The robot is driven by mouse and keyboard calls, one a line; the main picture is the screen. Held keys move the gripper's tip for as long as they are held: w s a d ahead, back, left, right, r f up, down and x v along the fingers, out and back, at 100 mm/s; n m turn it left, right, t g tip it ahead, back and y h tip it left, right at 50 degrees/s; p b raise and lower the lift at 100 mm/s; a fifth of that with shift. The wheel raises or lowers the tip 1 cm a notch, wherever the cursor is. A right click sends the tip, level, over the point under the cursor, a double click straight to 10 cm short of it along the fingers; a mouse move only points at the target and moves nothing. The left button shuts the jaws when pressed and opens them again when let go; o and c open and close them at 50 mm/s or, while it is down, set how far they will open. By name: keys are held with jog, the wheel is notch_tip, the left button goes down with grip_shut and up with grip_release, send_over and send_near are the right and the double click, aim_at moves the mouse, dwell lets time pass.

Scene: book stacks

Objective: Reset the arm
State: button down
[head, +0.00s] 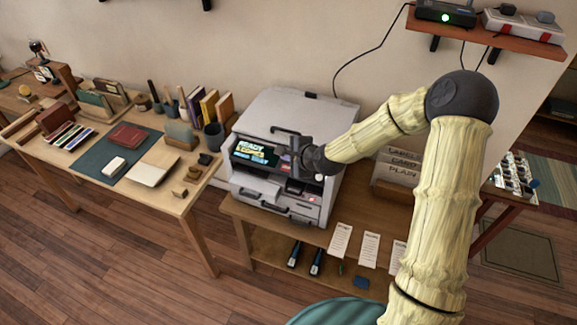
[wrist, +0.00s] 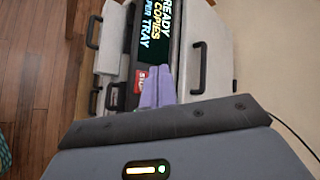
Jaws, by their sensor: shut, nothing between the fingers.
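My arm reaches leftward across the head view, bent at a dark elbow joint. My gripper (head: 296,150) is at the front of a grey copier (head: 305,108), close to its display panel (head: 254,152). In the wrist view my gripper's pale purple fingers (wrist: 158,86) are together with nothing between them, in front of the copier's lit screen (wrist: 158,32). The screen shows "READY" and "COPIES". A red stop button (wrist: 139,81) is beside the fingers. I cannot tell whether the fingertips touch the panel.
The copier stands on a wooden table (head: 240,212) with paper slips (head: 340,240) at its front. Labelled boxes (head: 397,172) stand behind my arm. A workbench (head: 190,200) with books and tools is at left. A wall shelf (head: 500,40) holds a router. Floor at front left is clear.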

jog(key=shift+a, duration=0.1)
jog(key=s+d+r+n+g+h, duration=0.3)
jog(key=s+d+n, duration=0.4)
jog(key=s, duration=0.5)
jog(key=s+d+r+n+g+h, duration=0.3)
jog(key=s+d+n, duration=0.5)
jog(key=s, duration=0.5)
jog(key=shift+s+d+r+h, duration=0.3)
jog(key=shift+d+r, duration=0.45)
jog(key=shift+d, duration=0.35)
jog(key=shift+w, duration=0.15)
